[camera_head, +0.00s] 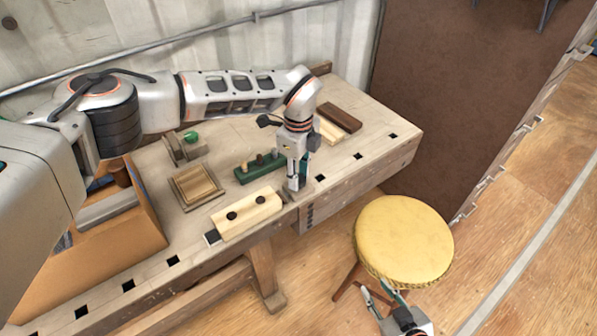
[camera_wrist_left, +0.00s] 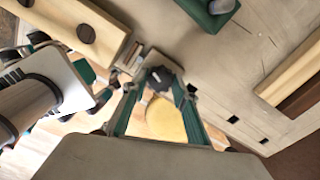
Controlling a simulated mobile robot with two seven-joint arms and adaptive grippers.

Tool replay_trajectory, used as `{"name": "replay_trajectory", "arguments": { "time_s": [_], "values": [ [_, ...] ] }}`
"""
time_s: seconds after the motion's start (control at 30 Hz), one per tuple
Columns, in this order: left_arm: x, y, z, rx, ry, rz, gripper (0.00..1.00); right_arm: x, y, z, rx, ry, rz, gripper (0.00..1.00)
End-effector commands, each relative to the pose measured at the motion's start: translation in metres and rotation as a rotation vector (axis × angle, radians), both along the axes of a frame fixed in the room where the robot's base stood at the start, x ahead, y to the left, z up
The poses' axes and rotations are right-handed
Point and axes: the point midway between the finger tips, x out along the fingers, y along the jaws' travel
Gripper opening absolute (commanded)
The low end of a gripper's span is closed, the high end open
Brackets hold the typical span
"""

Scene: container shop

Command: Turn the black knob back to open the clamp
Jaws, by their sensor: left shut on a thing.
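The black knob (camera_wrist_left: 163,79) shows in the left wrist view between the teal fingertips of my left gripper (camera_wrist_left: 158,84), which is shut on it. In the head view my left gripper (camera_head: 297,187) points down at the front edge of the bench and hides the knob. Just left of it lies a pale wooden block (camera_head: 251,219) with two dark round spots. In the wrist view the end of this block is near small clamp parts (camera_wrist_left: 133,57) beside the knob. The clamp is largely hidden. My right gripper (camera_head: 382,294) is low in the head view, fingers apart and empty.
A yellow round stool (camera_head: 403,240) stands by the bench. On the workbench (camera_head: 345,165) are a green holder (camera_head: 258,168) with pegs, a small wooden tray (camera_head: 196,187), wooden bars (camera_head: 338,117) and a toolbox-like wooden box (camera_head: 125,220). The floor at right is clear.

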Motion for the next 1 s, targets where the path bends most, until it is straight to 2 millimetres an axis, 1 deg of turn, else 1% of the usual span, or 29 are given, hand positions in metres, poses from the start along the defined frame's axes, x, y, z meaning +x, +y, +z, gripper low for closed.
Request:
{"name": "replay_trajectory", "arguments": {
  "time_s": [0.2, 0.4, 0.6, 1.0],
  "values": [
    [-0.0011, -0.0001, -0.0003, 0.001, 0.002, 0.152, 0.07, 0.0006, -0.0005, 0.0058, -0.001, 0.000, 0.000, 0.30],
    [-0.0009, 0.0001, -0.0006, 0.001, 0.002, 0.247, 0.07, -0.0003, -0.0009, 0.0057, -0.003, 0.003, -0.001, 0.30],
    [-0.0009, 0.0001, -0.0011, 0.001, 0.002, 0.295, 0.07, -0.0011, -0.0011, 0.0050, -0.003, 0.006, 0.000, 0.30],
    [-0.0010, 0.0001, -0.0013, 0.001, 0.002, 0.308, 0.07, -0.0005, -0.0009, 0.0065, -0.003, 0.004, -0.001, 0.30]
  ]
}}
